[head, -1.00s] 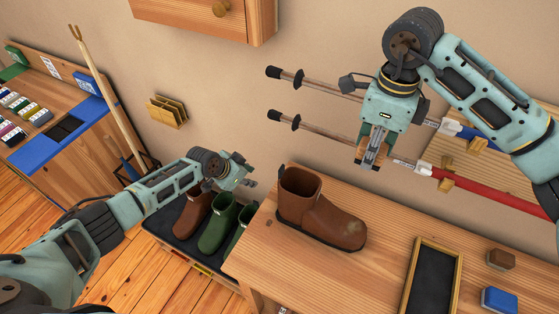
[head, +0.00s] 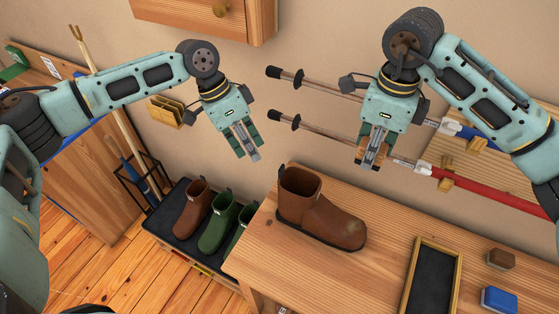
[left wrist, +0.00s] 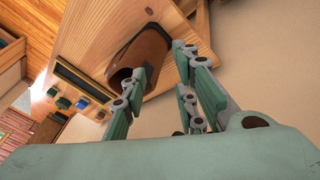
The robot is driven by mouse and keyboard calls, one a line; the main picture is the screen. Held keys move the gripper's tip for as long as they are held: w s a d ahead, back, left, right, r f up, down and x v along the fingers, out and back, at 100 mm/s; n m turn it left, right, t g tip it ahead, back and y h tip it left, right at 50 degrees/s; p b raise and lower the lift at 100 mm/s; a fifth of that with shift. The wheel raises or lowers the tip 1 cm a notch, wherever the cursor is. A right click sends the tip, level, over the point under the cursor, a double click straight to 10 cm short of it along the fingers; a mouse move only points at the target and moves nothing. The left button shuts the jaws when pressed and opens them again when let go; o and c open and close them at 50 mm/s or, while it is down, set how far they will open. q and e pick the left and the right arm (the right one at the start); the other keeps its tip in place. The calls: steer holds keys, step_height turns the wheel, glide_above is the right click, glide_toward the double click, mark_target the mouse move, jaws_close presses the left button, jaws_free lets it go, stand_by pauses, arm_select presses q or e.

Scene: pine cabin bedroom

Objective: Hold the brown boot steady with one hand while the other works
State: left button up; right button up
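The brown boot (head: 330,222) stands upright on the wooden bench (head: 292,262), its open top to the left and its toe to the right. My left gripper (head: 252,152) hangs in the air above and left of the boot, apart from it. In the left wrist view the boot (left wrist: 143,55) shows beyond the fingers (left wrist: 160,65), which are spread with nothing between them. My right gripper (head: 370,164) points down above and right of the boot, not touching it.
A black-lined tray (head: 422,285) lies on the bench, with a brown block (head: 501,259) and a blue block (head: 499,299) to its right. Brown and green boots (head: 217,229) stand on a low rack at left. Poles (head: 312,129) hang on the wall behind my right gripper.

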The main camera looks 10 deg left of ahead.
mark_target(279, 191)
arm_select(q)
steer(key=d+n+y, duration=0.1)
steer(key=d+n, duration=0.1)
steer(key=s+d+n+y, duration=0.1)
steer(key=d+n+y, duration=0.1)
steer(key=d+n, duration=0.1)
steer(key=s+d+f+n+y, duration=0.1)
steer(key=d+n, duration=0.1)
steer(key=shift+s+d+f, duration=0.1)
steer(key=shift+s+d, duration=0.05)
steer(key=shift+d, duration=0.25)
step_height(279, 191, down, 12)
steer(key=shift+r, duration=0.1)
jaws_close()
stand_by(0.6)
